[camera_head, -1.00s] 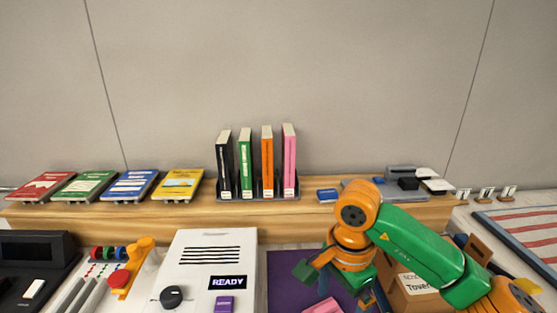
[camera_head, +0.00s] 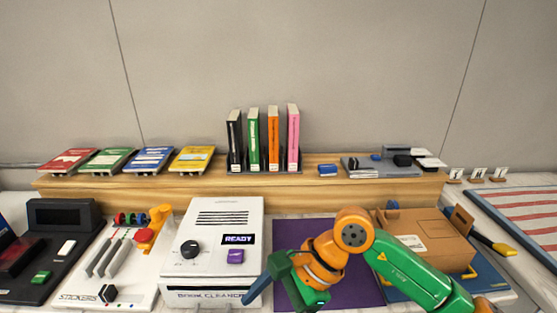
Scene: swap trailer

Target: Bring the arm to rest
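My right arm, orange and green, comes in from the lower right. Its gripper (camera_head: 262,286) hangs low in front of the white book cleaner, over the left edge of the purple mat (camera_head: 300,235). A blue part of it points down and left. My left gripper is not in view.
The white book cleaner (camera_head: 215,215) reads READY. A sticker machine (camera_head: 85,295) and a black device (camera_head: 60,215) stand left. A cardboard box (camera_head: 430,235) sits right. Several books (camera_head: 265,140) stand on the wooden shelf (camera_head: 330,190); others lie at its left.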

